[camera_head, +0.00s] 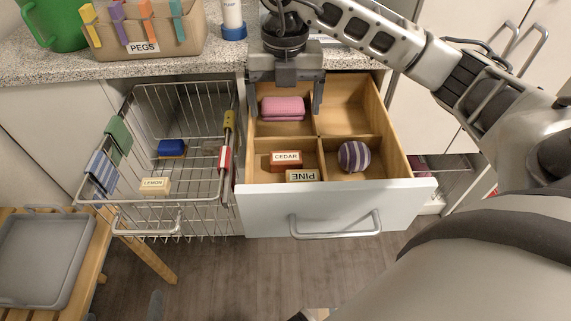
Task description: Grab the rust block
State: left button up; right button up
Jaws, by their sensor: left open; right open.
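The rust block (279,165), with a white label reading CEDAR, lies in the front left compartment of the open wooden drawer (327,185). A tan block (302,177) with an upside-down PINE label lies just in front of it and overlaps its lower edge in the view. My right gripper (285,106) comes in over the back left compartment, pointing down, with its fingers spread wide. A folded pink item (283,108) shows between and below the fingers. The gripper is empty and farther back than the rust block. My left gripper is not in view.
A striped purple ball (354,156) is in the front right compartment; the back right one is empty. Wooden dividers separate the compartments. A wire basket (140,215) with a LEMON block (155,186) stands left. The counter (215,62) holds a PEGS bin (180,42).

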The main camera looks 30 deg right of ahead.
send_over(286, 157)
jog(key=f, duration=0.8)
jog(key=shift+w+d+f+b, duration=0.1)
jog(key=shift+w+f+b, duration=0.05)
jog(key=shift+w+b, duration=0.2)
jog(key=f, duration=0.4)
jog(key=shift+s+f, duration=0.1)
jog(key=shift+s, duration=0.25)
jog(key=shift+f, duration=0.5)
jog(key=c, duration=1.1)
